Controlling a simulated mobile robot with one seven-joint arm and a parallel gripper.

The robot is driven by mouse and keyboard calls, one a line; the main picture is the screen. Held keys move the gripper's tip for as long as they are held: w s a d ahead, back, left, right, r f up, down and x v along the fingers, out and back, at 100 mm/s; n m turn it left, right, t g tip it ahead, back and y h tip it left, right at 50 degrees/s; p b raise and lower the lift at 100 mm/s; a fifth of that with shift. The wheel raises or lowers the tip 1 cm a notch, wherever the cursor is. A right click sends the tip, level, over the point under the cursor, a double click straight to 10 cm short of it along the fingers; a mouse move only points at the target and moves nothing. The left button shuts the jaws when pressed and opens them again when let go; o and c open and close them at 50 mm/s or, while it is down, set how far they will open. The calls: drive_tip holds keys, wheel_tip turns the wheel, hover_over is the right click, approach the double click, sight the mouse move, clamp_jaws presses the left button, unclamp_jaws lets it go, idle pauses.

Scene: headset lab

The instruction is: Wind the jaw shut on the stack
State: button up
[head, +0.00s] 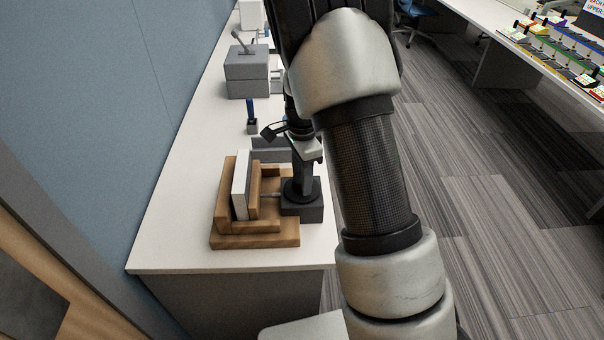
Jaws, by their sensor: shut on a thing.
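A wooden press (270,240) stands near the front end of the white bench. A white stack (241,184) stands upright in it, between the tall wooden wall on the left and the wooden moving jaw (256,191) on the right. A thin rod runs from the jaw to a dark block (303,209) with a round hub and a grey upright crank (306,176). My gripper (304,146) is at the top of this crank and shut on it. My arm partly covers the gripper, so the fingertips are hard to make out.
A grey box with a lever (247,71) stands farther back on the bench (187,205). A small block with a blue peg (252,118) and a low grey piece (266,143) sit between. A blue wall panel (90,110) borders the left; striped floor lies right.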

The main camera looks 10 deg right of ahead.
drive_tip(key=shift+m+p, duration=0.4)
drive_tip(key=shift+m, duration=0.5)
drive_tip(key=o, duration=1)
drive_tip(key=shift+o, duration=0.2)
wheel_tip(320, 180, up, 18)
drive_tip(key=p, duration=0.1)
drive_tip(key=shift+f+p, duration=0.25)
drive_tip(key=shift+p, duration=0.1)
